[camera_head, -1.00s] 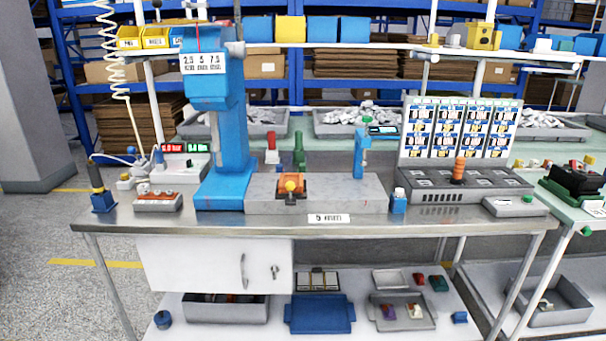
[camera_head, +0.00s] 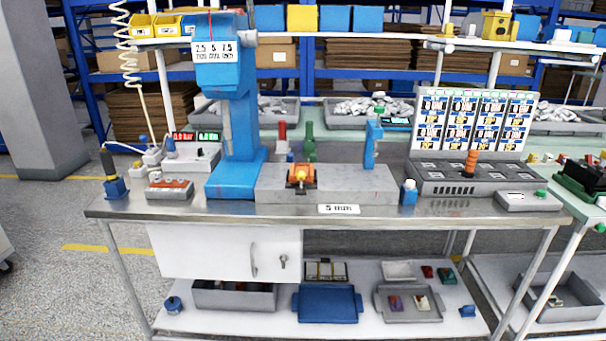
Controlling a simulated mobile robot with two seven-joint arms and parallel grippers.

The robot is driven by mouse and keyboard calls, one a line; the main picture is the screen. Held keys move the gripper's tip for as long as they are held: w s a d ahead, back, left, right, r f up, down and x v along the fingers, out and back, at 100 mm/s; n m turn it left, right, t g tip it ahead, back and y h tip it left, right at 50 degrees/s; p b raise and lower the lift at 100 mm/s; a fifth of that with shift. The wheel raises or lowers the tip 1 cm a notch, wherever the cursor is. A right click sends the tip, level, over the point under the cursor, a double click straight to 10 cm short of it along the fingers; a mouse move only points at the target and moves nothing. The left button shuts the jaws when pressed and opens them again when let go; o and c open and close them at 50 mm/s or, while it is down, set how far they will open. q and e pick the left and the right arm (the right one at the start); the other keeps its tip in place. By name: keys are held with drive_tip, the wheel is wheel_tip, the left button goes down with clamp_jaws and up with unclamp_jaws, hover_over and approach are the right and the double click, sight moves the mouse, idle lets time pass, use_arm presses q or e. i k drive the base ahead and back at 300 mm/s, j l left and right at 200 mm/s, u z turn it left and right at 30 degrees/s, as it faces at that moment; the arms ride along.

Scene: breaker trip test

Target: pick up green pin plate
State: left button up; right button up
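No plate with clearly visible pins can be made out. A small dark green piece (camera_head: 446,274) lies on the lower shelf at the right, beside a small red piece (camera_head: 427,272); it may be the green pin plate, but it is too small to tell. A green upright part (camera_head: 309,142) stands behind the grey fixture block on the bench top, next to a red one (camera_head: 282,140). Neither of my grippers shows in the head view.
The steel bench (camera_head: 230,211) carries a blue press (camera_head: 235,130), a grey fixture block (camera_head: 350,184) and a control console (camera_head: 440,178). Below, the shelf holds a blue tray (camera_head: 328,316) and a grey tray (camera_head: 411,316) with small parts. The floor at left is open.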

sight(312, 159)
drive_tip(key=i+j+u, duration=0.1)
drive_tip(key=j, duration=0.25)
drive_tip(key=i+j+u, duration=0.25)
drive_tip(key=i+j, duration=0.15)
drive_tip(key=j, duration=0.25)
